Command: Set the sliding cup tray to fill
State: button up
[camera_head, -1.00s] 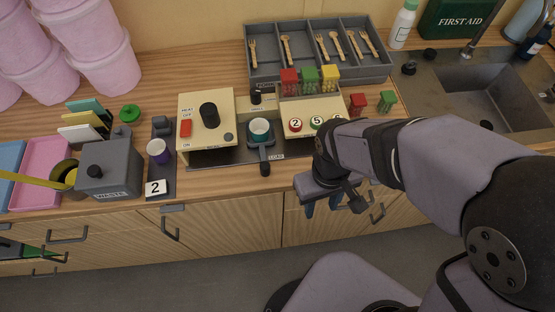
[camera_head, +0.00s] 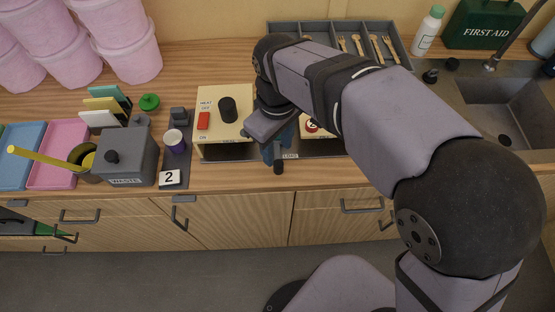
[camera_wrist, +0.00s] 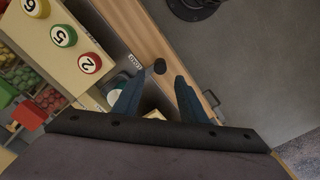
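The sliding cup tray is mostly hidden behind my gripper in the head view; its dark handle (camera_head: 278,166) sticks out at the counter's front edge, beside the LOAD label (camera_head: 289,156). In the wrist view the round handle knob (camera_wrist: 160,66) shows just beyond my fingertips, near the gap between them, with the LOAD label (camera_wrist: 135,60) beside it. My gripper (camera_wrist: 157,82) is open, its two blue fingers apart with nothing clearly held. In the head view my gripper (camera_head: 282,138) is over the tray. A cup (camera_wrist: 114,97) shows partly behind a finger.
The cream heat box (camera_head: 226,112) with a red switch and black knob stands left of my gripper. Numbered buttons (camera_wrist: 64,36) top a cream box on the other side. A waste bin (camera_head: 130,160) and purple cup (camera_head: 175,141) are further left.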

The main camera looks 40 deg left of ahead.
aim_at(278, 163)
jog(key=shift+f+p, duration=1)
jog(key=shift+f, duration=2.65)
